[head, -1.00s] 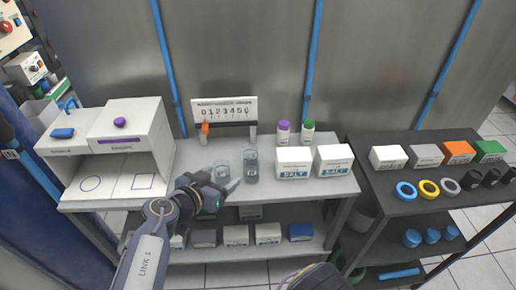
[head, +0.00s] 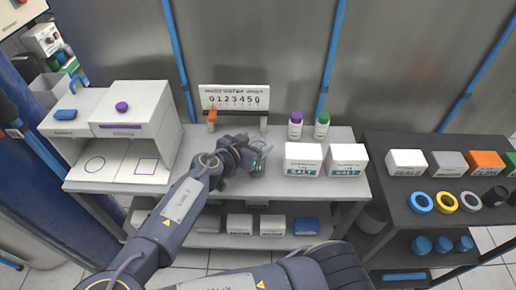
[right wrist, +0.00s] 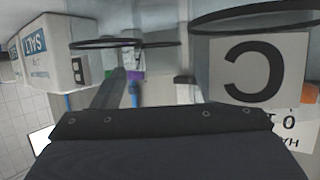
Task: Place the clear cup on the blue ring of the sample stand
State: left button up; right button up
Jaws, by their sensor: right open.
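A clear cup with a thin dark rim (right wrist: 125,43) shows in the right wrist view, and a second dark rim (right wrist: 255,16) shows closer. In the head view my right gripper (head: 258,160) is at the cups on the light shelf top and mostly hides them. It is open; I cannot tell whether a cup is between its fingers. At the left stands a white sample stand (head: 125,128) with two bays. A blue ring (head: 95,165) is marked on the floor of its left bay, which is empty, and a purple square (head: 146,168) on the right one. My left gripper is out of view.
A numbered sign (head: 234,98) stands behind the gripper. A dark rack (head: 395,222) at the right carries boxes and loose coloured rings.

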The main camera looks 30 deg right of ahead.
jog(key=shift+w+d+f, duration=0.1)
jog(key=shift+d, duration=0.05)
jog(key=c, duration=1.1)
